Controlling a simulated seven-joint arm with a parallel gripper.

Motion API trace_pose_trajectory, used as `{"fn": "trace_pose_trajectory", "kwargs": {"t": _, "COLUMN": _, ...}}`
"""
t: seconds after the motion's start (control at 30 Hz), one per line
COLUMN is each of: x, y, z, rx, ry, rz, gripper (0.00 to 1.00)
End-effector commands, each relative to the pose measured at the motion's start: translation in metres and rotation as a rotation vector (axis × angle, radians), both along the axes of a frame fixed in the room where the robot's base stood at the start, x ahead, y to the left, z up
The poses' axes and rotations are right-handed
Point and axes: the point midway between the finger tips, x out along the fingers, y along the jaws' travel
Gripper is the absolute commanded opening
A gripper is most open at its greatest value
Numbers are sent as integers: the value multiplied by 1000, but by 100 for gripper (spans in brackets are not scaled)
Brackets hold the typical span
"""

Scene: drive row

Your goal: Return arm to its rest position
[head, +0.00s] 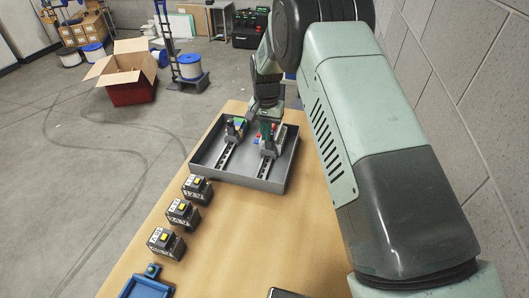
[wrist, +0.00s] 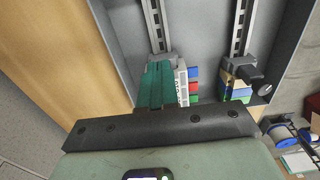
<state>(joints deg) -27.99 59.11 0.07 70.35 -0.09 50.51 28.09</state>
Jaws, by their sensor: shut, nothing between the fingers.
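My gripper (wrist: 160,66) is shut, with its teal fingers together and nothing visible between them. In the head view my gripper (head: 266,130) is over the far right part of the grey tray (head: 262,185) on the table. In the wrist view its fingertips overlap the end of one slotted rail (wrist: 157,25), beside a white labelled piece (wrist: 182,88) and red, green and blue blocks (wrist: 194,87). I cannot tell whether the fingers touch them. My arm reaches along the right side of the head view and hides part of the table.
A second slotted rail (head: 229,155) with coloured blocks lies in the tray's left half. A blue holder (head: 146,287) is at the near edge. A block wall (head: 470,90) runs along the right.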

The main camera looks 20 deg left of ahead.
Motion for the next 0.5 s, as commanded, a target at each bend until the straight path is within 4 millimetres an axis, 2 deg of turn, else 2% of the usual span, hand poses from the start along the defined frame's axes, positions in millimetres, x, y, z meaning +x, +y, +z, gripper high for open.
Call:
{"fn": "trace_pose_trajectory", "kwargs": {"t": 0.17, "x": 0, "y": 0, "z": 11, "rx": 0, "ry": 0, "rz": 0, "gripper": 0}}
{"fn": "trace_pose_trajectory", "kwargs": {"t": 0.5, "x": 0, "y": 0, "z": 12, "rx": 0, "ry": 1, "rz": 0, "gripper": 0}}
